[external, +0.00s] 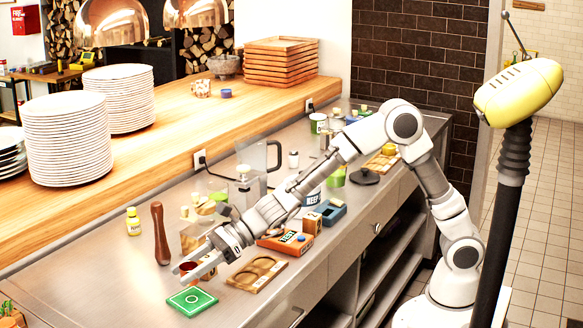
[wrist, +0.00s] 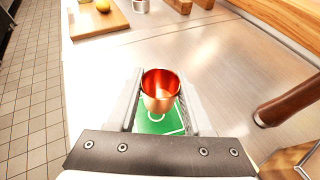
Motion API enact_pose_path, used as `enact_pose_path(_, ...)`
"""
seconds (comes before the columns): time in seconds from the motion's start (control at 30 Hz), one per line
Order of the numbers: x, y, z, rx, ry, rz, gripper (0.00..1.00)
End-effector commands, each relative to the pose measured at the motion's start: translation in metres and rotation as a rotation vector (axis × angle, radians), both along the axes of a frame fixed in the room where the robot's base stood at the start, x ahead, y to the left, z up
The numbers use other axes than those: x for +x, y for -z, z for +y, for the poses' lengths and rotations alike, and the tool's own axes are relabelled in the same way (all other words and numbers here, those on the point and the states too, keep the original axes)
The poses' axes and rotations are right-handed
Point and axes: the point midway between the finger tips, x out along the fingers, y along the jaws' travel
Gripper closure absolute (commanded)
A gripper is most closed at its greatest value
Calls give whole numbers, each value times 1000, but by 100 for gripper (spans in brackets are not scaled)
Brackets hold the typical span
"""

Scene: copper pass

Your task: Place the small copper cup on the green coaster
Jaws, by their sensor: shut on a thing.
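The small copper cup (wrist: 160,90) is held upright between the fingers of my gripper (wrist: 160,97) in the wrist view. In the external view my gripper (external: 200,270) is at the front left of the steel counter, with the reddish cup (external: 187,267) at its tips. The green coaster (external: 192,300) lies flat on the counter, just below the gripper in the picture. In the wrist view the coaster (wrist: 155,123) shows behind and below the cup, partly hidden by it and the fingers. The cup appears above the coaster; I cannot tell the gap.
A wooden board with round hollows (external: 257,273) lies right of the coaster. A brown wooden pepper mill (external: 160,235) and a yellow bottle (external: 133,222) stand behind to the left. An orange box (external: 285,242) is farther right. The counter left of the coaster is clear.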

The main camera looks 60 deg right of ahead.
Motion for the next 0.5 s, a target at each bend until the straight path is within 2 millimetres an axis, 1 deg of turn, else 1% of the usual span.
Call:
enact_pose_path(0.03,-1,3,3,1,-1,1,100)
enact_pose_path(0.17,-1,10,5,-1,1,0,100)
enact_pose_path(0.37,-1,40,5,0,-1,2,100)
enact_pose_path(0.43,-1,44,4,0,1,0,100)
enact_pose_path(0.5,0,42,4,0,2,-1,100)
